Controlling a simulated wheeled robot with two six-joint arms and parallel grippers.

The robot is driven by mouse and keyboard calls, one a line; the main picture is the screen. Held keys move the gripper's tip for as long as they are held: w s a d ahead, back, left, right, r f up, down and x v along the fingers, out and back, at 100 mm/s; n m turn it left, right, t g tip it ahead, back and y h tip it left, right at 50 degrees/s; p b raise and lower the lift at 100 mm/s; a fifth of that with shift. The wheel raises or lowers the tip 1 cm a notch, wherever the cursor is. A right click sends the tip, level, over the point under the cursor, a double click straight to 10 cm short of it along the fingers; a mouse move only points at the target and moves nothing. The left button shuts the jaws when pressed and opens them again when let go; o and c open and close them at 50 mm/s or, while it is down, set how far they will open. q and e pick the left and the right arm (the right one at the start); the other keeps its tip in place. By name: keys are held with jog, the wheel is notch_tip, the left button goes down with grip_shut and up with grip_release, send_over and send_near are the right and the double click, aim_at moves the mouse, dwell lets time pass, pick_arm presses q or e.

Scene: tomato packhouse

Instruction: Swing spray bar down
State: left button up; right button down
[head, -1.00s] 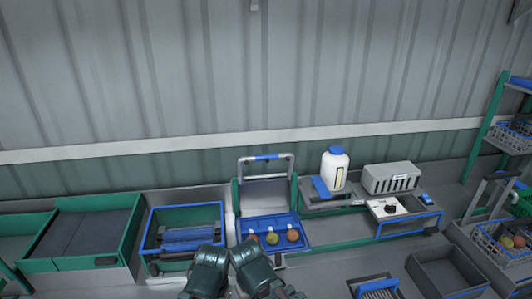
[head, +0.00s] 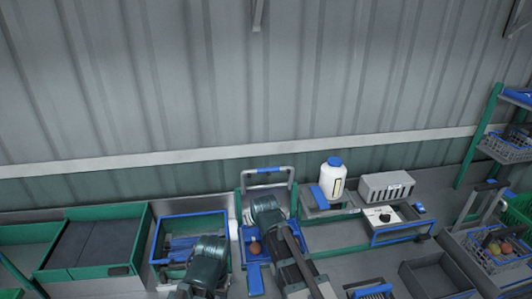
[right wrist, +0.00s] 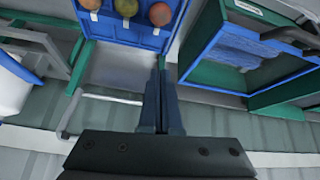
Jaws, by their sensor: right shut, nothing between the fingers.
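The spray bar is a grey U-shaped tube with a blue middle band (head: 268,170), raised upright at the back of the station behind the blue tray (head: 256,277). In the right wrist view, a grey tube of the bar (right wrist: 108,97) passes left of the fingers. My right gripper (right wrist: 160,72) is shut and empty, over the grey plate between tray and bar, apart from the tube as far as I see. My right arm covers much of the tray in the head view. My left arm shows low, left of centre; its gripper is not in view.
Round fruits (right wrist: 127,8) sit in the tray. A blue-rimmed bin (head: 192,217) stands left of it. A white bottle with a blue cap (head: 333,182) and a grey slotted box (head: 388,186) stand right. The corrugated wall is behind.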

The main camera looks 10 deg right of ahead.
pick_arm(q)
notch_tip(320, 180, up, 7)
jog(key=p, duration=0.5)
jog(key=shift+a+r, duration=0.2)
jog(key=shift+a, duration=0.25)
pick_arm(e)
jog(key=w+d+r+m+t, duration=0.1)
jog(key=w+d+r+t, duration=0.2)
jog(key=w+r, duration=0.4)
jog(key=w+d+r+t, duration=0.2)
jog(key=w+d+r, duration=0.3)
jog(key=w+r, duration=0.3)
jog(key=shift+w+r+m+t+h, duration=0.25)
jog(key=shift+w+m+t+h, duration=0.05)
jog(key=shift+m+t, duration=0.1)
pick_arm(q)
jog(key=shift+w, duration=0.1)
pick_arm(e)
jog(key=shift+w+f, duration=0.1)
jog(key=b+x, duration=0.5)
jog(key=x, duration=0.5)
jog(key=s, duration=0.2)
jog(key=s+f, duration=0.1)
jog(key=shift+s+f+b, duration=0.2)
jog(key=shift+s+b, duration=0.2)
jog(key=shift+s, duration=0.15)
pick_arm(q)
notch_tip(320, 180, down, 6)
jog(key=shift+f, duration=0.15)
